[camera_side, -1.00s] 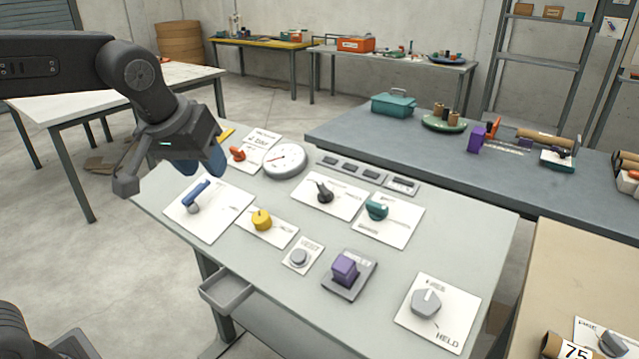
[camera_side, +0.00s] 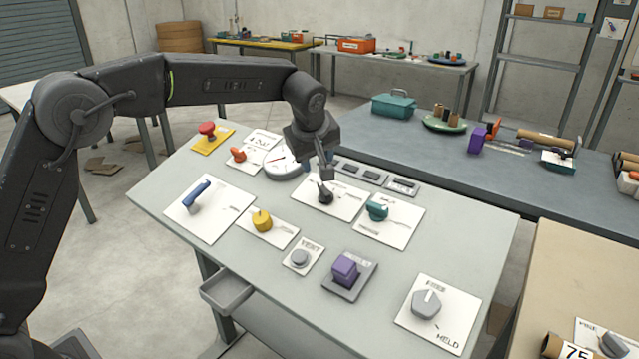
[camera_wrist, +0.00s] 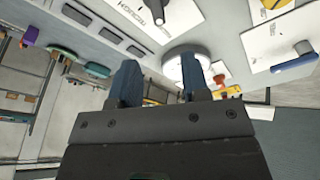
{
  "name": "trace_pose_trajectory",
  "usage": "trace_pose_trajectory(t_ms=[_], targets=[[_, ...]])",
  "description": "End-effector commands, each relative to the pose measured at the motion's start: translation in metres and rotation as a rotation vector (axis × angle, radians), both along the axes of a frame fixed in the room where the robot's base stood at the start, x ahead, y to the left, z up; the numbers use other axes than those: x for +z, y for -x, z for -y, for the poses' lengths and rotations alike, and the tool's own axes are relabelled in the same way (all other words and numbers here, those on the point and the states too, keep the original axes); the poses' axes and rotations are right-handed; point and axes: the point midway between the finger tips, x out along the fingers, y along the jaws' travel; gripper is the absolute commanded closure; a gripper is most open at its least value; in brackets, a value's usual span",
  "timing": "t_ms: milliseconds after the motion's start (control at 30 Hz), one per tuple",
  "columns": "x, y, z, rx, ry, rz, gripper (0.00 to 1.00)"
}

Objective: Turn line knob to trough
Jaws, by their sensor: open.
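A black pointer knob (camera_side: 325,196) stands on a white plate (camera_side: 345,207) in the middle of the grey panel table.
Close by are a round gauge (camera_side: 284,163), a row of dark switches (camera_side: 360,172), a teal knob (camera_side: 377,210) and a yellow knob (camera_side: 262,221). A blue lever (camera_side: 196,197), purple block (camera_side: 345,269), grey knob (camera_side: 426,303) and red button (camera_side: 207,129) stand farther off.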

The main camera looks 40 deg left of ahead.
Motion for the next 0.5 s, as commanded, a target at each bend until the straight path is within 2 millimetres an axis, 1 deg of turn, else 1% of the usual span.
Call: trace_pose_trajectory(t_ms=[33, 233, 400, 500], targets=[[-0.011, -0.004, -0.003, 0.002, -0.001, -0.005, 0.57], [-0.049, -0.021, -0.011, 0.0, -0.001, -0.005, 0.57], [-0.073, -0.033, -0.016, -0.001, 0.0, -0.002, 0.57], [-0.083, -0.038, -0.018, -0.002, 0.0, -0.002, 0.57]])
